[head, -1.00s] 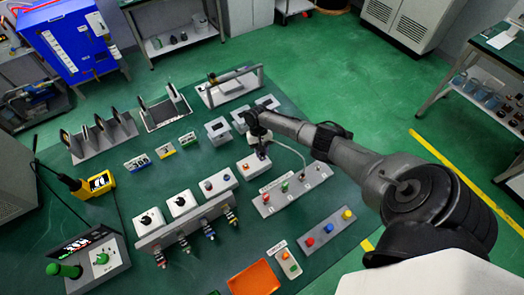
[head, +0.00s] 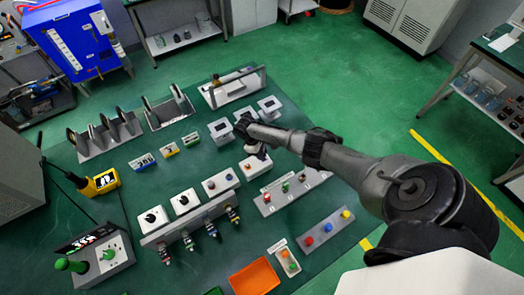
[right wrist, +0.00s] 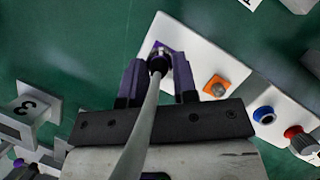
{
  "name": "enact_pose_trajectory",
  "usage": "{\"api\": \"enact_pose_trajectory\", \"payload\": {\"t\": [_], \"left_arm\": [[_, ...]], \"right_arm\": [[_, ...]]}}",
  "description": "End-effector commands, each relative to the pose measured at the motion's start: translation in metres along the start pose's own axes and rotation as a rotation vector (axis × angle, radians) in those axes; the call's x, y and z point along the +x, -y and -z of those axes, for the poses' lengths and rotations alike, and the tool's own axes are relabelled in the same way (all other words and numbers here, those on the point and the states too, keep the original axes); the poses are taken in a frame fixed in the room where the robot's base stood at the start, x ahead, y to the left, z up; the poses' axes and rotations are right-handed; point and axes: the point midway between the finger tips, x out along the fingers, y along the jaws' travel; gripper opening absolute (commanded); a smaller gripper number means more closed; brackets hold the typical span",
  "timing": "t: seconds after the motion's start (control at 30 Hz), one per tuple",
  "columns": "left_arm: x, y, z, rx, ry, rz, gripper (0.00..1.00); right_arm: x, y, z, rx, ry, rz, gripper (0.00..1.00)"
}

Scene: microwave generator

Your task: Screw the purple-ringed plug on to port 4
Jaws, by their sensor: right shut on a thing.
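My right gripper (head: 257,152) is shut on a dark plug (right wrist: 158,63) with a grey cable (right wrist: 143,120) running back from it, seen in the right wrist view. The same box (head: 250,173) shows below the gripper in the head view. Whether plug and box touch is unclear. No label 4 is readable. My left gripper is out of view.
In the head view, a long console (head: 295,190) and an orange tray (head: 255,277) lie nearer on the green table.

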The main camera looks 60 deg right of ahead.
Motion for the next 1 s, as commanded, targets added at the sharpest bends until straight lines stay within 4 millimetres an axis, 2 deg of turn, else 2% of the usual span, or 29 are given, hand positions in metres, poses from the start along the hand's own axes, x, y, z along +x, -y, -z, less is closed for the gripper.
{"api": "enact_pose_trajectory", "payload": {"t": [0.5, 1.0], "left_arm": [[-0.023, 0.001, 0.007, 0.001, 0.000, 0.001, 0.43], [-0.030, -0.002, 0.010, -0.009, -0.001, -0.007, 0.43]], "right_arm": [[-0.001, 0.004, -0.001, -0.381, -0.001, -0.157, 0.03], [0.001, 0.005, -0.001, -0.516, -0.001, -0.214, 0.03]]}}
